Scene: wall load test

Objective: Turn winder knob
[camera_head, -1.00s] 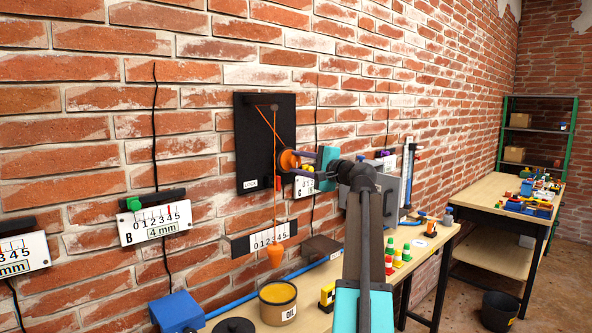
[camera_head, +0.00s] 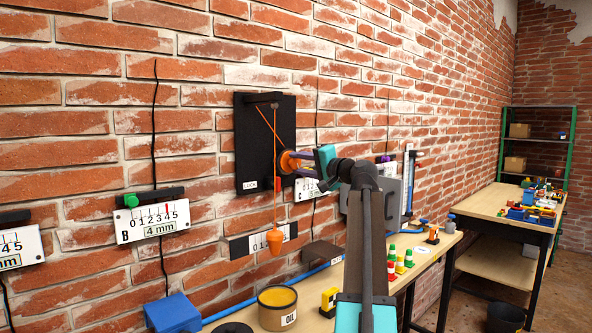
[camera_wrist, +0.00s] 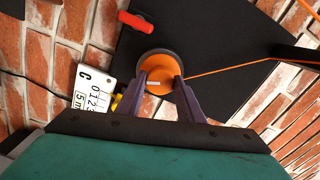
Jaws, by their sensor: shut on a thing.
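The orange winder knob (camera_head: 289,161) sits on a black board (camera_head: 250,125) on the brick wall. My gripper (camera_head: 301,160) is shut on it, with one purple finger on either side; the wrist view shows the fingers (camera_wrist: 162,82) at the knob's rim (camera_wrist: 158,73). The gripper is tilted in the head view. An orange string runs from the winder over the top peg and down to an orange plumb bob (camera_head: 275,241).
A red lever (camera_head: 278,187) lies close to the knob and also shows in the wrist view (camera_wrist: 137,23). Plate C (camera_wrist: 91,88) is beside my fingers.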

